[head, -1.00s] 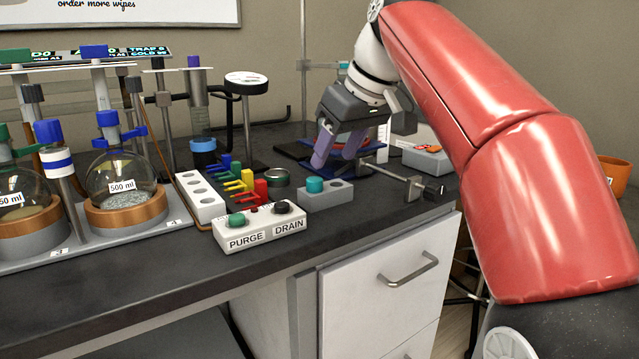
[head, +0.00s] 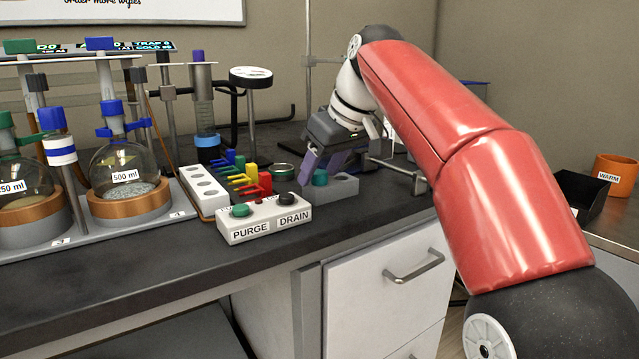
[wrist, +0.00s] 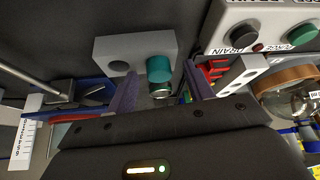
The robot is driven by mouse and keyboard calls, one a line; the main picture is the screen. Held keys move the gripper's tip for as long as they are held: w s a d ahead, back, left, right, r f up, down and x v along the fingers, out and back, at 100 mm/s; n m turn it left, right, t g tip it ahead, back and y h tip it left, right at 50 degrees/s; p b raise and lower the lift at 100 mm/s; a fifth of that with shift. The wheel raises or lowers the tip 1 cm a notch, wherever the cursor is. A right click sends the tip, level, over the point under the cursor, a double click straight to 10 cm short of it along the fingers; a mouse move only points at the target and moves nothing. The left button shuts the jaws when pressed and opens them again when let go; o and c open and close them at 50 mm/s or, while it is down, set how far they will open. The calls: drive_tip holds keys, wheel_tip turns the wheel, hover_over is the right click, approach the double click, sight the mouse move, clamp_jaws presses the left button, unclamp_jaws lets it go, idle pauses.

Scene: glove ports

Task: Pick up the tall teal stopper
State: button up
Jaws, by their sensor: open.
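The teal stopper (head: 320,178) stands upright in the small grey block (head: 346,189) on the bench, behind the right end of the PURGE/DRAIN box. In the wrist view the stopper (wrist: 159,68) sits in one end of the grey block (wrist: 112,45), beside an empty dark hole. My gripper (head: 320,166) is open, with its purple fingers just above and behind the stopper. In the wrist view the fingers (wrist: 160,88) spread to either side of the stopper, with gaps on both sides. The stopper's lower part is hidden in the block.
The white PURGE/DRAIN box (head: 264,219) stands close to the left. Coloured levers (head: 248,180), a white rack (head: 203,190) and a round tin (head: 283,170) are nearby. Flasks (head: 124,178) stand further left. A metal bar (head: 400,168) lies to the right. The bench front is clear.

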drive_tip(key=shift+c, duration=0.4)
drive_tip(key=c, duration=1)
drive_tip(key=shift+r, duration=0.1)
